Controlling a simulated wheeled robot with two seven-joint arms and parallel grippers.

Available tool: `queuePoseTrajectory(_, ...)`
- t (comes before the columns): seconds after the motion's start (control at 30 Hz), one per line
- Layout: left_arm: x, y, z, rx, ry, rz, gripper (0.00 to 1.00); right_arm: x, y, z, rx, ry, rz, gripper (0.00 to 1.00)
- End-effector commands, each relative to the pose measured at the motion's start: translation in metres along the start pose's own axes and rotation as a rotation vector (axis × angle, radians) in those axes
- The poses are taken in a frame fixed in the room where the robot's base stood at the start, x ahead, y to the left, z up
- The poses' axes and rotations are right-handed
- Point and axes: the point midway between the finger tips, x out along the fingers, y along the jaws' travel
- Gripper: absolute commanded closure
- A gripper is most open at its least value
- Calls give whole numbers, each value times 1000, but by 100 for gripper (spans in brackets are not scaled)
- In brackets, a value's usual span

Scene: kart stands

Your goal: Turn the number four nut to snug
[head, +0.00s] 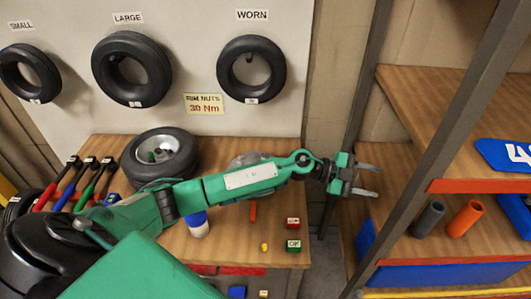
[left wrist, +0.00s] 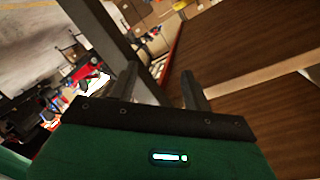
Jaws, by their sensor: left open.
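A wheel with a black tyre (head: 181,171) and a pale rim (head: 158,150) lies flat on the wooden bench. Its nuts are too small to tell apart, so I cannot pick out number four. Several wrenches (head: 78,186) with coloured handles lie at the bench's left. My left gripper (head: 372,181) is open and empty, well to the right of the wheel, in front of the shelf post. In the left wrist view its open fingers (left wrist: 160,82) have nothing between them. My right gripper is not in view.
A sign reading rim nuts 30 Nm (head: 205,103) is on the wall below hanging tyres (head: 131,69). A dark metal post (head: 356,115) and a wooden shelf (head: 440,100) stand at the right. Small blocks, one marked OK (head: 293,245), lie on the bench's right side.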

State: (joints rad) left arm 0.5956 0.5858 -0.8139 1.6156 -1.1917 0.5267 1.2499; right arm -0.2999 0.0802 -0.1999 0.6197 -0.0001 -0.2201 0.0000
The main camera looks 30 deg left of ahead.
Motion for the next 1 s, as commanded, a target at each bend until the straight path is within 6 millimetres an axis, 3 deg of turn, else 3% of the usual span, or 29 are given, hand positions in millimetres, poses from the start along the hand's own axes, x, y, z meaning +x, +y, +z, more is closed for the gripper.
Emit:
queuePoseTrajectory(0.17, -44, -13, 56, 41, -218, 346, 51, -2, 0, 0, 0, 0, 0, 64)
queuePoseTrajectory(0.27, -89, -28, 91, 17, -405, 510, 51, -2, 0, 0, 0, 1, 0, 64)
queuePoseTrajectory(0.4, -172, -62, 130, -65, -718, 674, 51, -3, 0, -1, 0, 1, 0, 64)
queuePoseTrajectory(0.5, -231, -86, 144, -142, -926, 736, 51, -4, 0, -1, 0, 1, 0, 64)
queuePoseTrajectory(0.63, -287, -109, 149, -227, -1119, 768, 51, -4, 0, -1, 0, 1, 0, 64)
queuePoseTrajectory(0.8, -313, -118, 150, -277, -1213, 778, 51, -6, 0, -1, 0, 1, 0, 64)
queuePoseTrajectory(1.0, -311, -102, 165, -280, -1215, 783, 51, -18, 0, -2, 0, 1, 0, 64)
